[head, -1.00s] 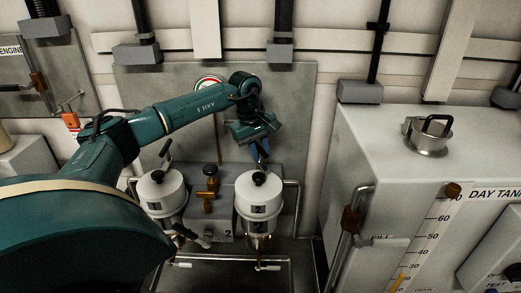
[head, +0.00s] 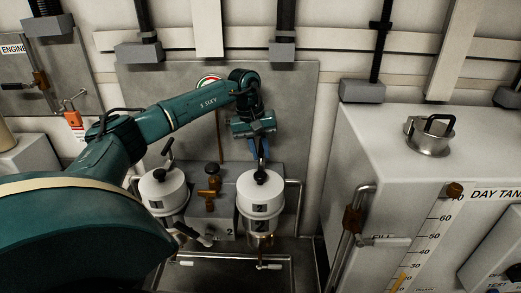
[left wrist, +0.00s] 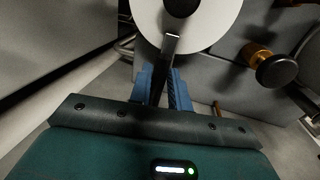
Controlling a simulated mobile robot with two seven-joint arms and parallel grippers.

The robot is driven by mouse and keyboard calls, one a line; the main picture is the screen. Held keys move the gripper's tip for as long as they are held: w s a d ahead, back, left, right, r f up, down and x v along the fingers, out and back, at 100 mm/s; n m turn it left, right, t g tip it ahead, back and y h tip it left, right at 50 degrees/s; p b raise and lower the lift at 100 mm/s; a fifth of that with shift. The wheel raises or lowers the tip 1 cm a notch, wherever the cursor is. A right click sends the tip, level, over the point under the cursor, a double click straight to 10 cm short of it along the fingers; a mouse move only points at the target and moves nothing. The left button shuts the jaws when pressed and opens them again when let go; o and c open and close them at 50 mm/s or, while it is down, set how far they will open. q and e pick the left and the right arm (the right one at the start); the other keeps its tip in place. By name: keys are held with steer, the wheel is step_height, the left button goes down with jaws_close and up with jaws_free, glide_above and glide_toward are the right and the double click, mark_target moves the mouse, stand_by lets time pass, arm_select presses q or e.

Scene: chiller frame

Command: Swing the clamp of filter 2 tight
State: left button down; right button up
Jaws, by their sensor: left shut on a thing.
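Filter 2 (head: 259,203) is the right-hand white canister, with a "2" label on its side. Its clamp (head: 261,177) has a black knob on the lid and a black lever rising toward the back. My left gripper (head: 259,149) comes down from above and behind the lid, its blue fingers shut on the lever. In the left wrist view, the blue fingers (left wrist: 165,88) pinch the dark clamp lever (left wrist: 169,54), which runs up over the white lid (left wrist: 195,20). The fingers hide part of the lever. My right gripper is not in view.
Another white filter (head: 163,191) with its own black clamp lever (head: 168,150) stands to the left. A brass valve (head: 210,190) sits between the filters. A metal rail (head: 297,210) stands just right of filter 2. The day tank (head: 400,170) is farther right.

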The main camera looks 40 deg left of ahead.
arm_select(q)
steer(key=c, duration=1.3)
jaws_free()
steer(key=shift+s, duration=0.1)
steer(key=shift+c, duration=0.2)
steer(key=shift+r, duration=0.15)
step_height(320, 180, up, 13)
steer(key=s+a, duration=0.1)
steer(key=a, duration=0.1)
steer(key=shift+s+f, duration=0.2)
steer(key=shift+s, duration=0.05)
